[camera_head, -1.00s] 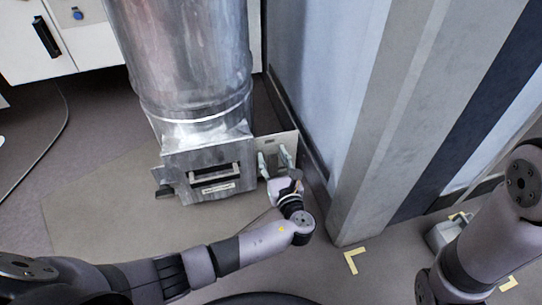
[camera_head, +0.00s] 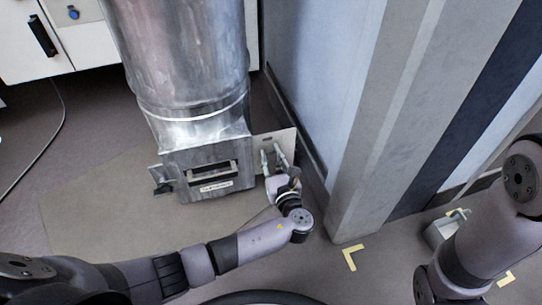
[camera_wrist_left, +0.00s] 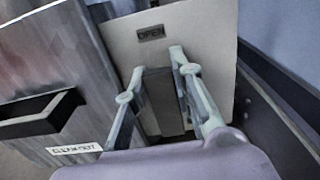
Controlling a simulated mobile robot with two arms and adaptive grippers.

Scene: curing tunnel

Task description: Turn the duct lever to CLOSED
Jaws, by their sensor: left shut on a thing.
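The duct lever (camera_wrist_left: 163,92) shows as a dark grey bar in the left wrist view, in front of a pale plate (camera_wrist_left: 218,38) with a small sign (camera_wrist_left: 151,33) reading OPEN above it. My left gripper (camera_wrist_left: 160,66) has its two grey-green fingers on either side of the lever and is shut on it. In the head view, my left gripper (camera_head: 272,158) is in front of the plate (camera_head: 288,138), to the right of the metal duct's box. The gripper hides the lever there. A CLOSED sign cannot be made out. My right gripper is out of view.
The metal duct (camera_head: 190,60) ends in a box with a CLEAN-OUT label (camera_head: 216,187) and a black-slotted handle (camera_head: 212,171), left of the plate. A grey post (camera_head: 370,150) and wall stand close on the right. Open floor (camera_head: 100,215) lies left of the box.

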